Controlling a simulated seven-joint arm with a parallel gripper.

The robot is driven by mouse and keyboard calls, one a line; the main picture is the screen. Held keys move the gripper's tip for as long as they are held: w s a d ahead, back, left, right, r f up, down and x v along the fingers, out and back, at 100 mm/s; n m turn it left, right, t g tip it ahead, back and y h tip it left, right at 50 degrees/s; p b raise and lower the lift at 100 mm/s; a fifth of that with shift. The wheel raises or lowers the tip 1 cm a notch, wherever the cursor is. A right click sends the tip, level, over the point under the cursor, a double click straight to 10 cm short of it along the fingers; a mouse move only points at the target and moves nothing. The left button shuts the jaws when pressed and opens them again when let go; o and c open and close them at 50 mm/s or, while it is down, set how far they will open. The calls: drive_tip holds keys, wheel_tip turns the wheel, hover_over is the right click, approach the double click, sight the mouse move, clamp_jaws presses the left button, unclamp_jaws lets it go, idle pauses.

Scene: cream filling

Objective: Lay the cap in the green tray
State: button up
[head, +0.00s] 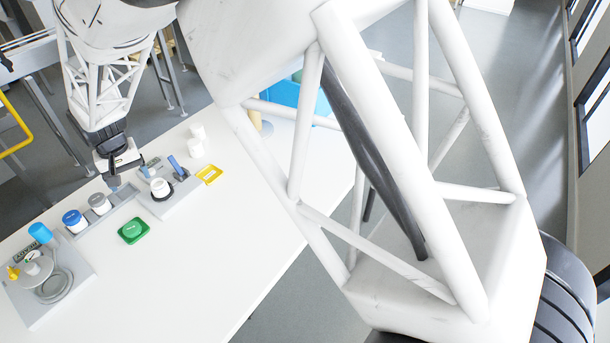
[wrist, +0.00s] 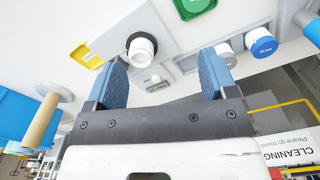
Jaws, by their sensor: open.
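The green tray (head: 133,230) lies on the white table in front of the row of jars, and its edge shows in the wrist view (wrist: 193,6). I cannot tell a loose cap for certain. A white round piece (head: 160,187) sits in a black ring on a grey block, also in the wrist view (wrist: 143,46). A blue-topped jar (head: 74,220) and a grey-topped jar (head: 99,203) stand in a grey rack. My gripper (head: 130,173) is above the table's far edge, between rack and block. Its blue fingers (wrist: 162,78) are apart with nothing between them.
A yellow tray (head: 209,174) lies right of the grey block. A grey station (head: 40,280) with a round plate and a blue-topped piece is at the left. The table front is clear.

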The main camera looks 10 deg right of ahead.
drive_tip(key=s+d+r+m, duration=0.15)
drive_tip(key=d+r, duration=0.35)
drive_tip(key=d, duration=0.6)
drive_tip(key=s+d+r+t, duration=0.1)
drive_tip(key=s+d+r, duration=0.2)
drive_tip(key=d+r, duration=0.5)
drive_tip(key=s+d+r+m, duration=0.1)
drive_tip(key=s+d+r, duration=0.15)
drive_tip(key=d, duration=1.05)
drive_tip(key=s+d+r+m+t, duration=0.1)
drive_tip(key=s+d+m, duration=0.1)
drive_tip(key=s+d, duration=1.8)
drive_tip(key=shift+s+r, duration=0.4)
drive_tip(key=shift+s, duration=0.45)
drive_tip(key=shift+m, duration=0.25)
